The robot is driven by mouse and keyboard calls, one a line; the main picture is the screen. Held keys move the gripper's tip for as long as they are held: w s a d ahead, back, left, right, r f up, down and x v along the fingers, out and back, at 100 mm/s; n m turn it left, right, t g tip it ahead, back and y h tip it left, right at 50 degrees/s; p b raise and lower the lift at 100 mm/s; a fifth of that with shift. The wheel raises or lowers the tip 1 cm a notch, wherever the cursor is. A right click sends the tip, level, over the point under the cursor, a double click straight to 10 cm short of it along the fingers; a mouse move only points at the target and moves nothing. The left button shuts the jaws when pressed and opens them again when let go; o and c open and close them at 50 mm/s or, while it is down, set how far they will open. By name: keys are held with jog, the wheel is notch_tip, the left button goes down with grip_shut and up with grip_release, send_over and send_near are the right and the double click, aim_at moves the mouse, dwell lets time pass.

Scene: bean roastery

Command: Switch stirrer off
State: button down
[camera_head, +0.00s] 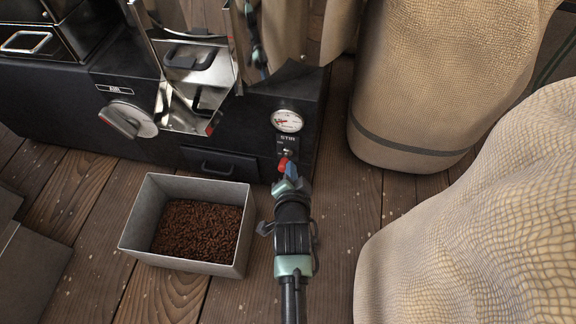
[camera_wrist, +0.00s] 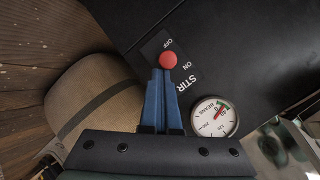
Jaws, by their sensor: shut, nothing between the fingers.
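The stirrer switch has a red tip (camera_head: 283,163) and sits on the black machine's front under the word STIR. In the wrist view the red switch tip (camera_wrist: 168,60) shows large near the ON and OFF labels; I cannot tell which way it is set. My gripper (camera_head: 290,172) is shut and empty, its blue fingers pointing at the switch. In the wrist view the fingertips (camera_wrist: 164,73) lie right at the red tip and overlap its lower edge. I cannot tell whether they touch it.
A round dial (camera_head: 287,121) sits above the switch. A grey bin of brown beans (camera_head: 246,233) stands on the plank floor left of my arm. A black drawer (camera_head: 219,166) is behind it. Large burlap sacks (camera_head: 440,80) stand at the right.

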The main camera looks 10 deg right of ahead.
jog(key=shift+s+a+f+t+b, duration=0.1)
jog(key=shift+s+f+t+b, duration=0.1)
jog(key=shift+f+t+b, duration=0.35)
jog(key=shift+r+p, duration=0.65)
jog(key=shift+p, duration=0.2)
